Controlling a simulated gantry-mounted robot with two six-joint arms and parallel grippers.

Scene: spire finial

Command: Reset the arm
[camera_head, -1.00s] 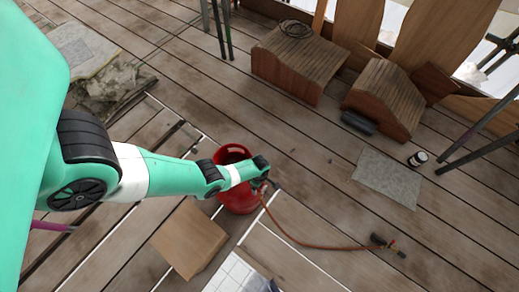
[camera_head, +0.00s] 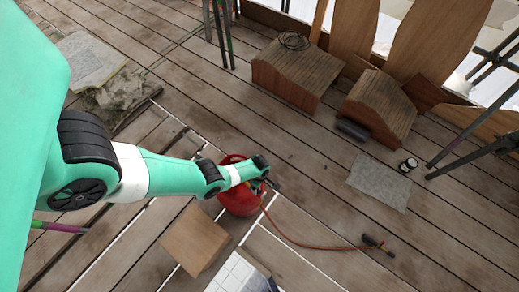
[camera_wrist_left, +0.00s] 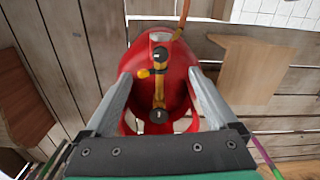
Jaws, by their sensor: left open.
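My left arm (camera_head: 170,172) reaches in from the left in the head view. Its gripper (camera_head: 270,184) hangs above a red gas cylinder (camera_head: 240,203). In the left wrist view the gripper (camera_wrist_left: 160,78) is open, with its two fingers spread apart. The red cylinder (camera_wrist_left: 108,40) lies below them, with its brass valve (camera_wrist_left: 160,92) showing between the fingers. Nothing is held between the fingers. I cannot tell how much height separates the fingers from the cylinder. My right gripper is in neither view.
An orange hose (camera_head: 300,239) runs from the cylinder to a torch (camera_head: 377,244) on the plank deck. A wooden board (camera_head: 195,240) lies near the cylinder. Two small roofed wooden boxes (camera_head: 297,72) (camera_head: 380,107), a grey sheet (camera_head: 380,182) and a can (camera_head: 408,165) stand or lie farther right.

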